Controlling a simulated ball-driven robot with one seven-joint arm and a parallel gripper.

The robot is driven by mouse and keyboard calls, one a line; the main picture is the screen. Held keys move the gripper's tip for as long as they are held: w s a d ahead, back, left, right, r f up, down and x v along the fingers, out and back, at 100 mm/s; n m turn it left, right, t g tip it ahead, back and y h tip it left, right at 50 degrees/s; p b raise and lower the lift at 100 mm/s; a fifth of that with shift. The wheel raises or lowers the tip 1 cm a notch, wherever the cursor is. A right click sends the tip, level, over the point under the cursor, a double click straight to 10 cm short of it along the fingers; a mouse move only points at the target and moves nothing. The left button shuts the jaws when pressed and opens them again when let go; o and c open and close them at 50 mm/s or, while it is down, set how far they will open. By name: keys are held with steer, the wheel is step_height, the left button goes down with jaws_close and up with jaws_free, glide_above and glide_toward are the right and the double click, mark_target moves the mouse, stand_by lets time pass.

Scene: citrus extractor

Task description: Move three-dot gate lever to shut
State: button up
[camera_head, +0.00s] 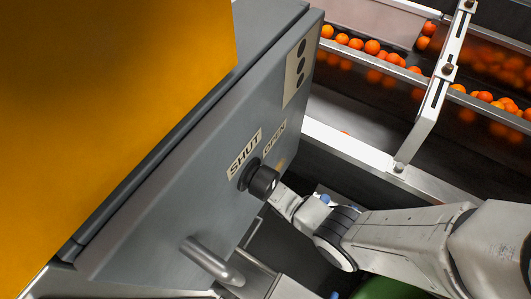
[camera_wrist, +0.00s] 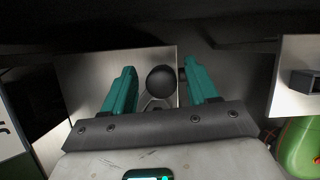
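The grey panel (camera_head: 175,175) carries a plate with three black dots (camera_head: 301,62). Below it are a SHUT label (camera_head: 244,153) and an OPEN label (camera_head: 275,136). A dark lever knob (camera_head: 262,181) stands out from the panel just below the SHUT label. In the wrist view a round black knob (camera_wrist: 161,80) sits between the two teal fingers of my gripper (camera_wrist: 160,88). The fingers are apart, with a gap on each side of the knob. In the head view my gripper is at the knob, its fingers mostly hidden. The lever's exact angle is hard to tell.
A bent metal handle (camera_head: 211,262) sticks out lower on the panel. A large yellow housing (camera_head: 105,105) fills the upper left. Conveyor channels with several oranges (camera_head: 372,47) run behind on the right, with a metal bracket (camera_head: 437,88) across them.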

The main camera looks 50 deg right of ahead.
steer(key=shift+a+r, duration=0.2)
steer(key=shift+r, duration=0.3)
steer(key=s+a+r+p, duration=0.1)
steer(key=s+a, duration=0.2)
steer(key=a, duration=0.9)
steer(key=shift+s+a+r+p, duration=0.15)
steer(key=shift+s+r+p, duration=0.2)
steer(key=shift+s, duration=0.05)
